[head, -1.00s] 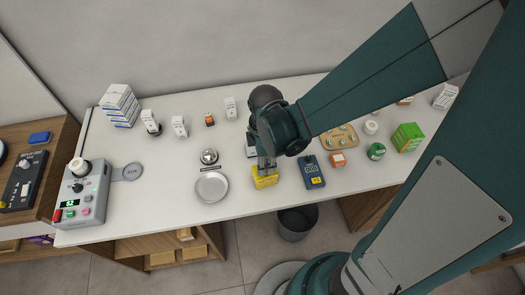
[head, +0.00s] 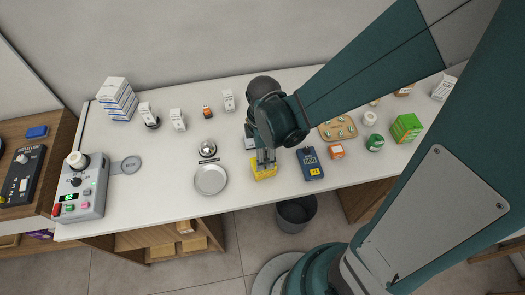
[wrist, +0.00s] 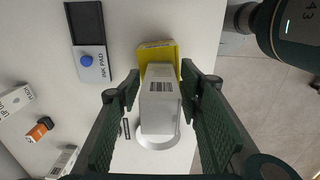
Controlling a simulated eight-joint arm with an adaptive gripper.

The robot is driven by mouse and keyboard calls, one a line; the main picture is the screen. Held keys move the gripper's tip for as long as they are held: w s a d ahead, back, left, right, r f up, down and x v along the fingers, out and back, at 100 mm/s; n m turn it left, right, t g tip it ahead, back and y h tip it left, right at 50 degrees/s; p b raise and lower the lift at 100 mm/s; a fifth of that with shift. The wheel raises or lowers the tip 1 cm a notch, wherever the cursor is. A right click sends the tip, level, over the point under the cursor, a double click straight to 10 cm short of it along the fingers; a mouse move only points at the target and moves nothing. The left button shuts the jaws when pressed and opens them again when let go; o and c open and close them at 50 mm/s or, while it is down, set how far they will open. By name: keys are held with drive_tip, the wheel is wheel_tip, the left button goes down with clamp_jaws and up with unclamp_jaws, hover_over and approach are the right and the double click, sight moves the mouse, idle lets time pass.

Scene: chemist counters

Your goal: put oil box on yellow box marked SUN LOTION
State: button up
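The yellow box (head: 263,172) lies near the counter's front edge, below my gripper (head: 265,158) in the head view. The yellow box also shows beyond the fingertips in the wrist view (wrist: 153,52). A white box with a barcode, which I take for the oil box (wrist: 161,114), stands between my fingers and over the yellow box. My gripper is open around it in the wrist view (wrist: 160,80), with a narrow gap at the left finger. The lower end of the white box is hidden, so its contact with the yellow box cannot be seen.
A round metal dish (head: 211,180) is left of the yellow box, and a dark blue meter (head: 311,163) is close on its right. An ink pad (wrist: 90,45) lies behind. A wooden tray (head: 338,130) and a green box (head: 406,128) stand further right.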

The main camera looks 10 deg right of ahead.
drive_tip(key=shift+r+p, duration=0.7)
drive_tip(key=shift+r, duration=5.4)
drive_tip(key=shift+d+r+m+t, duration=0.3)
drive_tip(key=shift+d+r+m, duration=0.2)
drive_tip(key=shift+r+m, duration=0.2)
drive_tip(key=s+d+r+m+t, duration=0.3)
drive_tip(key=d+r+m+t, duration=0.3)
drive_tip(key=d+r+m, duration=0.4)
wheel_tip(320, 180, up, 2)
drive_tip(key=m, duration=0.6)
drive_tip(key=shift+m+t, duration=0.3)
